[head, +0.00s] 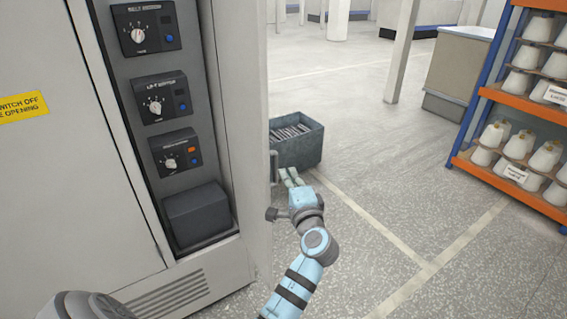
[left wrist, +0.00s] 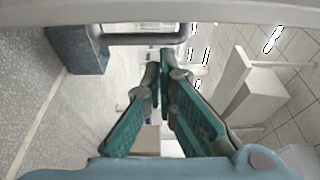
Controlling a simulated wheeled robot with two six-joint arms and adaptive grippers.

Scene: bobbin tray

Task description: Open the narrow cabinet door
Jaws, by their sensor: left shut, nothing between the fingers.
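The narrow cabinet door (head: 239,120) stands swung outward on the right side of the cabinet's narrow opening. Its grey bar handle (head: 273,167) is on the door's far side, mostly hidden in the head view. In the left wrist view the handle (left wrist: 145,38) runs across the top, below the pale door (left wrist: 215,12). My left gripper (head: 287,175) is beside the handle on the door's outer side. Its green fingers (left wrist: 165,58) are shut and empty, with the tips just below the bar; I cannot tell whether they touch it. My right gripper is not in view.
The opening shows knob panels (head: 155,98) and a dark box (head: 196,214). A grey bin (head: 300,146) stands on the floor beyond the door. A bobbin rack (head: 490,92) is at the right. The floor between is clear.

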